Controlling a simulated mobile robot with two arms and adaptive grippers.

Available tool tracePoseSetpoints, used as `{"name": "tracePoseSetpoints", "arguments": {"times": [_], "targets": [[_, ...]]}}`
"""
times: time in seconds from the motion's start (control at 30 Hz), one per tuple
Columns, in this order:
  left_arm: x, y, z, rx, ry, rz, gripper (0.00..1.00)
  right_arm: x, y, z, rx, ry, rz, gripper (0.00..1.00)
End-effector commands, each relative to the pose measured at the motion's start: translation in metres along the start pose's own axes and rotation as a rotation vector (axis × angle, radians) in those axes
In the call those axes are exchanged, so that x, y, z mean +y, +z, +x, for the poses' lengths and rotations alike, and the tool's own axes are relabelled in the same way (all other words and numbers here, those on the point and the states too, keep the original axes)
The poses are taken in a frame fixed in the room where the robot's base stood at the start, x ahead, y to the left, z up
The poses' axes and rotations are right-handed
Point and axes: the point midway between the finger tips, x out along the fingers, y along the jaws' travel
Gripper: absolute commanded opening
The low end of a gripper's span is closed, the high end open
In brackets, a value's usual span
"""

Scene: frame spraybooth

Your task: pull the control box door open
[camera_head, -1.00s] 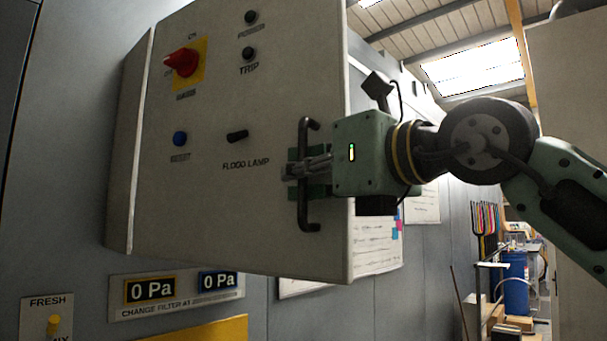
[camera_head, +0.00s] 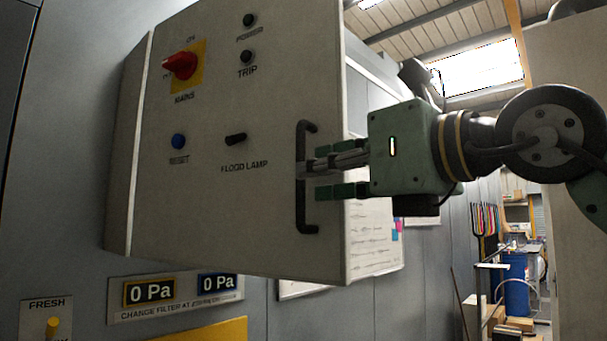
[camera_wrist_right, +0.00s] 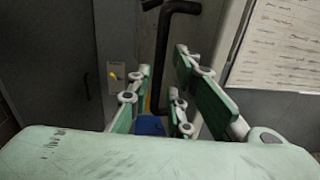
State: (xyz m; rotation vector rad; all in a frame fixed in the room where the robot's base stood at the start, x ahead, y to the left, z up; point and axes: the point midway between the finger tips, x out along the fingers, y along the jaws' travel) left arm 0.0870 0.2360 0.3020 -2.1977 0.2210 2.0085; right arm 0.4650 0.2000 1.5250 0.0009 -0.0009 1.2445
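The control box door (camera_head: 220,215) is a pale grey panel with a black vertical bar handle (camera_head: 302,215) near its right edge. I see no clear gap at the door's edge, so I cannot tell whether it is ajar. My left gripper is not in view.
The door carries a red mains switch (camera_head: 182,66), a blue reset button (camera_head: 178,141) and a flood lamp knob (camera_head: 236,138). Pressure displays (camera_head: 150,291) sit below the box. Papers (camera_head: 370,240) hang on the wall behind. A blue drum (camera_head: 516,283) stands far right.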

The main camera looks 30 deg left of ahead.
Motion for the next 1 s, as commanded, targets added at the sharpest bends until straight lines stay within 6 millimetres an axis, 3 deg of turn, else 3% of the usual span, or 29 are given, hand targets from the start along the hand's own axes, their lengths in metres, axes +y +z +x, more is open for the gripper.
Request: {"name": "tracePoseSetpoints", "arguments": {"times": [0.2,0.4,1.0], "targets": [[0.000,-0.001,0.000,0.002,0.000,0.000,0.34,-0.002,0.000,-0.049,-0.001,-0.004,0.000,0.18],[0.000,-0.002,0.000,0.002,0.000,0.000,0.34,-0.002,0.000,-0.074,-0.001,-0.003,0.001,0.18],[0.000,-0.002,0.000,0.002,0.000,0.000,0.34,-0.002,0.000,-0.080,-0.001,-0.002,0.000,0.18]]}}
